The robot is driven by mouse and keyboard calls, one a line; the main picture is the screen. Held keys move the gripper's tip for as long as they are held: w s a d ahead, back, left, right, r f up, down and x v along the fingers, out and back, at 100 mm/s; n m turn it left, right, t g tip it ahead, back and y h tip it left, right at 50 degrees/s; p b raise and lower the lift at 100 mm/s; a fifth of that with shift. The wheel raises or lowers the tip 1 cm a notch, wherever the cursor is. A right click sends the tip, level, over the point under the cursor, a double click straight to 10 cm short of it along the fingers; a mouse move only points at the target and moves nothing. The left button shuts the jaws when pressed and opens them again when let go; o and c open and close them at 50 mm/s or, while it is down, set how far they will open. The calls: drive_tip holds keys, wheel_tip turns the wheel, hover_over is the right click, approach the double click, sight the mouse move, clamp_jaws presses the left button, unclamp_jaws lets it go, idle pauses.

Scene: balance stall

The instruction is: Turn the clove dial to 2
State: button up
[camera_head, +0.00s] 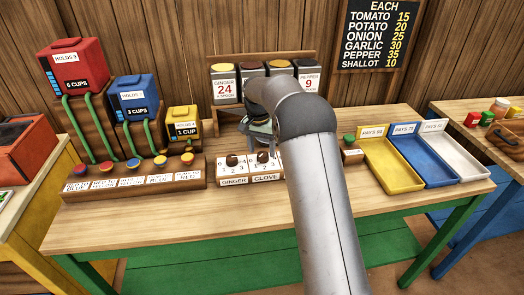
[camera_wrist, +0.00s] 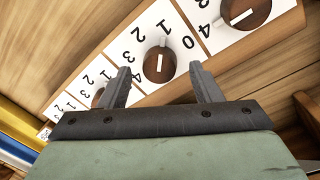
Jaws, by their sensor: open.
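The clove dial (camera_head: 263,158) is a brown round knob on a white numbered card marked CLOVE, right of the ginger dial (camera_head: 232,160). My gripper (camera_head: 260,130) is above and behind the card in the head view, partly hidden by my arm. In the wrist view the clove dial (camera_wrist: 158,68) shows beyond and between the two fingertips of my open gripper (camera_wrist: 160,80). The fingers look apart from the knob, with nothing between them. A white line marks the knob; I cannot tell surely which number it points to.
In the wrist view, the ginger dial (camera_wrist: 245,12) is at upper right and another dial (camera_wrist: 98,97) is by the left finger. Spice canisters (camera_head: 224,85) stand behind. Coloured buttons (camera_head: 134,163) are left; yellow (camera_head: 390,173), blue and white trays are right. The front tabletop is clear.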

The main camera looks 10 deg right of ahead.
drive_tip(key=shift+f, duration=0.75)
drive_tip(key=c, duration=1)
drive_tip(key=shift+n, duration=0.3)
drive_tip(key=n, duration=0.4)
drive_tip(key=shift+s+d, duration=0.1)
drive_tip(key=shift+n+t, duration=0.4)
drive_tip(key=shift+n, duration=1.7)
drive_tip(key=shift+r, duration=0.1)
